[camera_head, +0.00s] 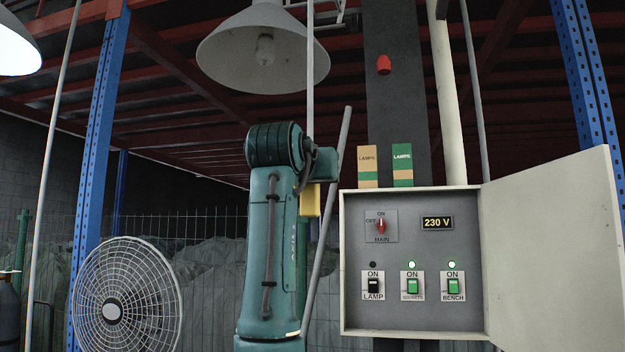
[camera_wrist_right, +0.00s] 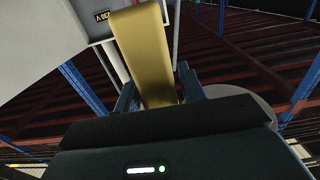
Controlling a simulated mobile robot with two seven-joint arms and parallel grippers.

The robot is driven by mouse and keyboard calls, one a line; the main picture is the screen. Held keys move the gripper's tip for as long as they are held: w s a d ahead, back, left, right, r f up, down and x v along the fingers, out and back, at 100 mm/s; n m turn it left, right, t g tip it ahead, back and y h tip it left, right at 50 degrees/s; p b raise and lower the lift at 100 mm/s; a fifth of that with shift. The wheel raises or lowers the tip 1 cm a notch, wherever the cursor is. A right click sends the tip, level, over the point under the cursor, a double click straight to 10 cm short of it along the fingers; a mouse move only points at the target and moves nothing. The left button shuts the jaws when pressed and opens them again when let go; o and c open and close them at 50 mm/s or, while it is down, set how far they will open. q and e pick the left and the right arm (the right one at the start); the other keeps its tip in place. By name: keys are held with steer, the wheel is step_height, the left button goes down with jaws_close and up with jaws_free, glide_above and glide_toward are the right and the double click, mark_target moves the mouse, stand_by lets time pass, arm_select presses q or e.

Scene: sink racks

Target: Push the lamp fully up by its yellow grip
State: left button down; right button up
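The lamp (camera_head: 222,55) has a grey, wide shade with an unlit bulb and hangs at the top of the head view. A thin pale pole (camera_head: 310,90) runs down in front of its shade. The yellow grip (camera_head: 309,200) is low on the pole's line, partly hidden by my teal right arm. In the right wrist view the yellow grip (camera_wrist_right: 143,50) lies between the fingers of my right gripper (camera_wrist_right: 159,92) and fills the gap, with a finger against each side. In the head view my arm hides this gripper. My left gripper is in neither view.
An open switch box (camera_head: 410,325) stands right of my arm, its door (camera_head: 550,245) swung out to the right. A slanted grey pole (camera_head: 329,210) runs close beside the arm. A fan (camera_head: 125,295) stands at left. A lit lamp (camera_head: 15,45) hangs at top left.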

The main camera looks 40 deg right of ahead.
steer(key=shift+o, duration=0.8)
steer(key=shift+f, duration=0.15)
steer(key=shift+s+a, duration=0.1)
steer(key=shift+a, duration=0.1)
steer(key=b+v, duration=0.4)
steer(key=v, duration=0.8)
steer(key=shift+s+a, duration=0.25)
steer(key=shift+s, duration=0.05)
